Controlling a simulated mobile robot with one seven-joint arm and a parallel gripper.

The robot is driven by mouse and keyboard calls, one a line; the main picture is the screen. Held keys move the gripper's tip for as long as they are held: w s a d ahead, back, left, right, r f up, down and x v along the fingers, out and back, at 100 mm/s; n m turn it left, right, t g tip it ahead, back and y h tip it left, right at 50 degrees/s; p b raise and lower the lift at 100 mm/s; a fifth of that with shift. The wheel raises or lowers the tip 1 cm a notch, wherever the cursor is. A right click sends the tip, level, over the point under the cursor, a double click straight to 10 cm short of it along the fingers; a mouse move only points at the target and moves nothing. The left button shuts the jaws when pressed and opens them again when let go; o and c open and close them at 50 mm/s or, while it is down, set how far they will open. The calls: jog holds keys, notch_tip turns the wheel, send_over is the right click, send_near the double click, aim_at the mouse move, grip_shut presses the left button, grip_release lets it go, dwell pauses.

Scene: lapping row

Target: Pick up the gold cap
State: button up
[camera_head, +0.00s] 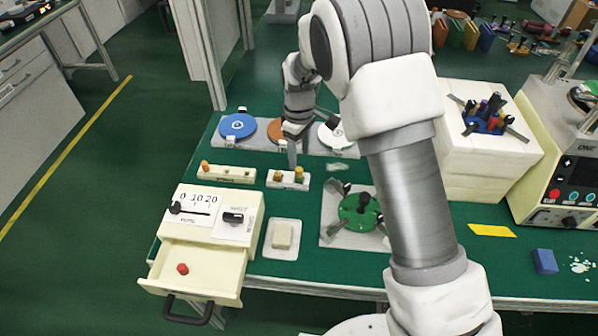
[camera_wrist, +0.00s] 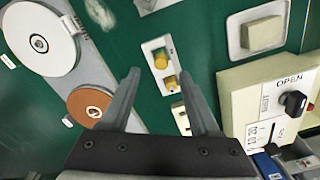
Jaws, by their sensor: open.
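A small white holder (camera_head: 287,184) on the green bench carries two gold-yellow pieces. One gold piece (camera_head: 299,174) stands at its right and another (camera_head: 277,177) nearer its left; I cannot tell which is the gold cap. In the wrist view the holder (camera_wrist: 151,44) shows a larger gold piece (camera_wrist: 160,60) and a smaller one (camera_wrist: 171,82). My gripper (camera_wrist: 158,74) is open and empty, with both pieces seen between its fingers. In the head view my gripper (camera_head: 292,158) points down just above and behind the holder, and partly blocks the view there.
A longer cream holder (camera_head: 232,175) with an orange piece is at left. Behind are blue (camera_head: 238,126), brown and white discs. In front are an open drawer (camera_head: 200,262) with a red cap (camera_head: 182,268), a pale block on a tray (camera_head: 270,249) and a green disc (camera_head: 352,211).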

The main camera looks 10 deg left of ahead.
aim_at(299, 169)
notch_tip(299, 169, down, 5)
jog(key=shift+f, duration=0.1)
grip_shut()
dwell(0.4)
